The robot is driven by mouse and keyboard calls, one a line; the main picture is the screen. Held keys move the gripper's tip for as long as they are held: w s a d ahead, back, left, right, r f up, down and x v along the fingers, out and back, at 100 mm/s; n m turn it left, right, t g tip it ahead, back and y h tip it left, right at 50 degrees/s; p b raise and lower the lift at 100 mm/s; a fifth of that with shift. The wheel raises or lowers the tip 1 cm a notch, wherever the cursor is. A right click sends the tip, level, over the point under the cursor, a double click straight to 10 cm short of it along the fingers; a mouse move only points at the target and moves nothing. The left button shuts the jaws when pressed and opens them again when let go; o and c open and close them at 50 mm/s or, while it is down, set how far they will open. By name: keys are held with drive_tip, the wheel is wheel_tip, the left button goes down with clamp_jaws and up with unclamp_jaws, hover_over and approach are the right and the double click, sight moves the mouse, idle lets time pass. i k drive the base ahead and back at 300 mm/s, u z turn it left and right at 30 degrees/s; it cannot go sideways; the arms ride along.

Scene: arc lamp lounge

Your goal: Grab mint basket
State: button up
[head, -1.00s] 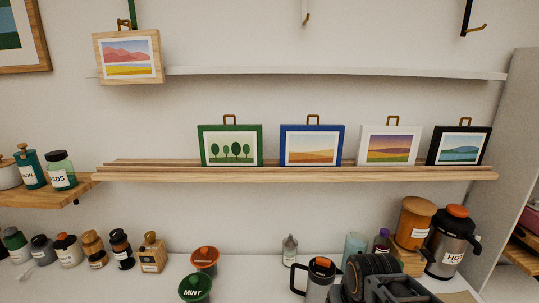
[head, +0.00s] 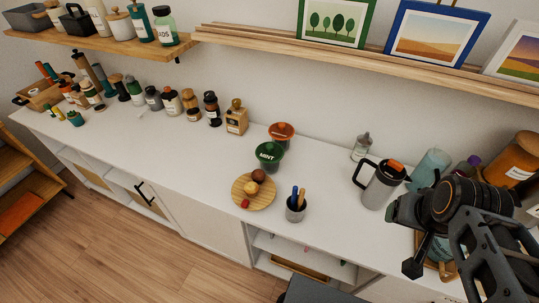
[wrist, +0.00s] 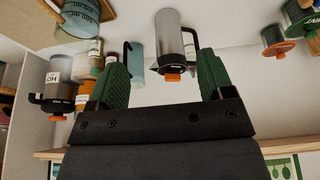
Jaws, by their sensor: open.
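The mint basket (head: 269,157) is a small dark green round container with white MINT lettering, standing on the white counter near the middle of the head view. In the wrist view, which looks upside down, a green container that looks like it (wrist: 301,22) is partly cut off at the upper right corner. My gripper (wrist: 163,62) is open, with its two green-padded fingers apart and nothing held between them. My arm shows at the right of the head view, well to the right of the basket.
A round wooden board (head: 243,203) with small items and a pen cup (head: 296,209) are in front. A grey jug (head: 380,184) stands between basket and arm. The picture ledge (head: 380,75) runs above.

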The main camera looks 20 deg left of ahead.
sight(270, 153)
drive_tip(key=z, duration=0.25)
drive_tip(key=k, duration=0.35)
drive_tip(key=u, duration=2.3)
drive_tip(key=i, duration=0.65)
drive_tip(key=u, duration=0.05)
